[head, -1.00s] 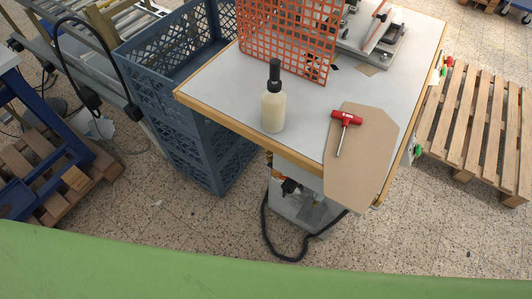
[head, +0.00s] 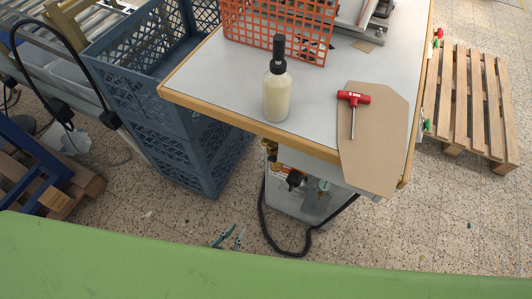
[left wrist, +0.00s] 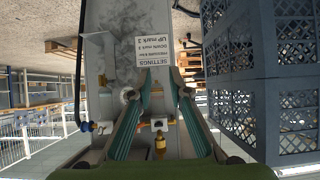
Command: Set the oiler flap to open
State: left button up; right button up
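Under the table edge in the head view is a grey cabinet (head: 312,203) with small valves and brass fittings (head: 270,150). My left gripper (head: 230,236) shows teal fingers low on the floor side, left of the cabinet. In the left wrist view its fingers (left wrist: 160,78) are apart with nothing held between them. My right gripper is out of view.
The table (head: 215,75) above carries a bottle (head: 277,95), a red T-handle tool (head: 353,98) on a brown board (head: 375,150), and an orange crate (head: 280,25). Blue crates (head: 185,150) stand left of the cabinet. A black hose (head: 265,225) loops below it.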

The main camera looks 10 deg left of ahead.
pick_arm(q)
jog(key=w+d+r+t+h+b, duration=0.1)
jog(key=w+d+r+t+b, duration=0.15)
jog(key=r, duration=0.75)
jog(key=t+h, duration=0.1)
jog(key=t, duration=0.3)
send_near(272, 144)
jog(key=r+p+x, duration=0.1)
jog(key=x, duration=0.5)
jog(key=shift+w, duration=0.4)
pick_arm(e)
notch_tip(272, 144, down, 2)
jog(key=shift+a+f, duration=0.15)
pick_arm(q)
grip_shut()
